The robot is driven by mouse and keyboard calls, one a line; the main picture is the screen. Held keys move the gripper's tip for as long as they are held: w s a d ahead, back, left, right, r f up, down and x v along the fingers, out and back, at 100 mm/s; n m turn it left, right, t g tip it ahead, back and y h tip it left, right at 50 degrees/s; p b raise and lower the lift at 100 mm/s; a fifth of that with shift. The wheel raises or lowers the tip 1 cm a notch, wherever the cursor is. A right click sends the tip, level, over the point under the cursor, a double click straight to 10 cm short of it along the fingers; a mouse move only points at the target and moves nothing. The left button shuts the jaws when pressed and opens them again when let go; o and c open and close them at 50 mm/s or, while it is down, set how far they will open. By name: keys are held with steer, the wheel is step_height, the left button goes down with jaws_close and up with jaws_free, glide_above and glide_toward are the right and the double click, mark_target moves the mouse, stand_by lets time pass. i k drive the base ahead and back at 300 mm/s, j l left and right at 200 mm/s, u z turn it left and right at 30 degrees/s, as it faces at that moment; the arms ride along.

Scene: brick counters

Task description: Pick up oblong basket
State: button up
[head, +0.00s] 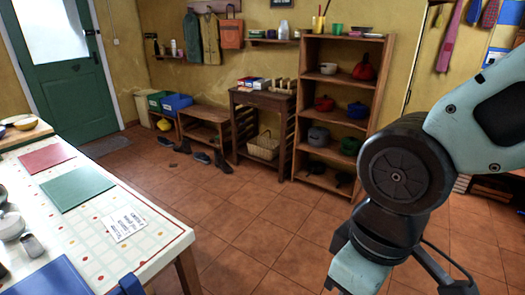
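A cream woven basket (264,147), oblong in outline, sits low at the far wall. It is at the bottom of a dark wooden side table (262,100), under its top and between its legs. Its front side shows; what is inside is too small to tell. My arm fills the right side of the head view, well in front of the basket and to its right. My gripper's fingers are out of the picture.
A tall shelf (310,100) with pots stands right of the basket. A low bench (205,125) with shoes by it stands left. A table (150,214) with a patterned top fills the lower left. The tiled floor (255,215) between is clear.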

mark_target(264, 143)
steer(key=i, duration=1.05)
steer(key=i+j+z, duration=0.1)
steer(key=i, duration=1)
steer(key=i+j, duration=0.1)
steer(key=i, duration=0.95)
steer(key=i+z, duration=0.3)
steer(key=i+j+z, duration=0.3)
steer(key=i, duration=0.15)
steer(key=i+j+z, duration=0.3)
steer(key=i+l, duration=0.1)
